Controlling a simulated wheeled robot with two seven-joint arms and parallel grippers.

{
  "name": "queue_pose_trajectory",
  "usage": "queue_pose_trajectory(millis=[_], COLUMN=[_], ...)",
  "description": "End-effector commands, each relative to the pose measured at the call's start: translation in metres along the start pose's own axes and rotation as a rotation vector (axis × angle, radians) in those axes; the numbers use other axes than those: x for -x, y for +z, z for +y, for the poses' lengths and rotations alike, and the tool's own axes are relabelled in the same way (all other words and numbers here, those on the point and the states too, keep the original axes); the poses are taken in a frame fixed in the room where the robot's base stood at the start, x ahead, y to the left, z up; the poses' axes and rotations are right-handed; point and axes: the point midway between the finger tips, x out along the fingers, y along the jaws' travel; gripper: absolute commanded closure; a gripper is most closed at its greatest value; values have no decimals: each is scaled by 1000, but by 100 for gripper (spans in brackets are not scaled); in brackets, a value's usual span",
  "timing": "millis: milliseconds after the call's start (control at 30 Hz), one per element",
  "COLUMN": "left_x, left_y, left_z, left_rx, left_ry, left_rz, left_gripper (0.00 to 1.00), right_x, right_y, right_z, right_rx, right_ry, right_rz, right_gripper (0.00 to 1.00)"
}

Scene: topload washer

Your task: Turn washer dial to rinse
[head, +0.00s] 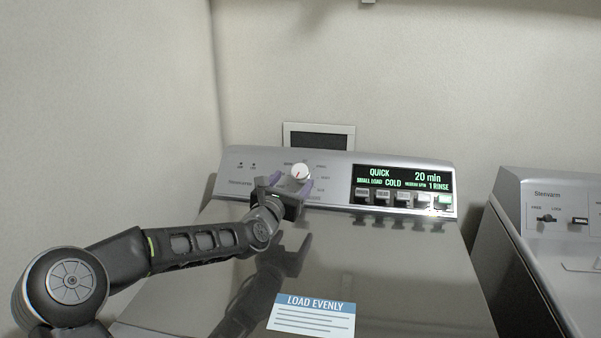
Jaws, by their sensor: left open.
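The washer (400,275) stands in front of me with its lid closed. Its white round dial (300,171) sits on the sloped control panel, with small labels around it. A small red mark shows on the dial, low on its face. The display (403,179) reads QUICK, SMALL LOAD, COLD, 20 min, 1 RINSE. My left gripper (291,184) is open, with its purple-tipped fingers at either side of the dial's lower part. I cannot tell whether they touch it. The gripper hides some labels below the dial. My right gripper is not in view.
Several push buttons (403,200) line the panel below the display. A second machine (550,240) stands to the right, across a narrow gap. A LOAD EVENLY label (311,314) is on the lid. A wall is close on the left.

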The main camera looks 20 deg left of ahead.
Motion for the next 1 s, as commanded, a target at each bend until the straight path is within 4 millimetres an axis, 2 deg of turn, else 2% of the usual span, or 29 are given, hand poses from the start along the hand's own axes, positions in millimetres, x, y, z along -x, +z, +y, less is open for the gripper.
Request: queue_pose_trajectory(millis=[300,400,767,1000], left_x=[-49,-59,-66,-66], left_y=[2,1,-1,-1], left_z=[-2,-1,-1,-1], left_rx=[3,2,0,0], left_ry=[-1,-1,0,0], left_rz=[0,0,1,1], left_gripper=[30,30,30,48], right_x=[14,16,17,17], right_y=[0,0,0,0], right_z=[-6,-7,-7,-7], right_rx=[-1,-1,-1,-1], right_ry=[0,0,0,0], right_rz=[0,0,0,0], right_gripper=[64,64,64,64])
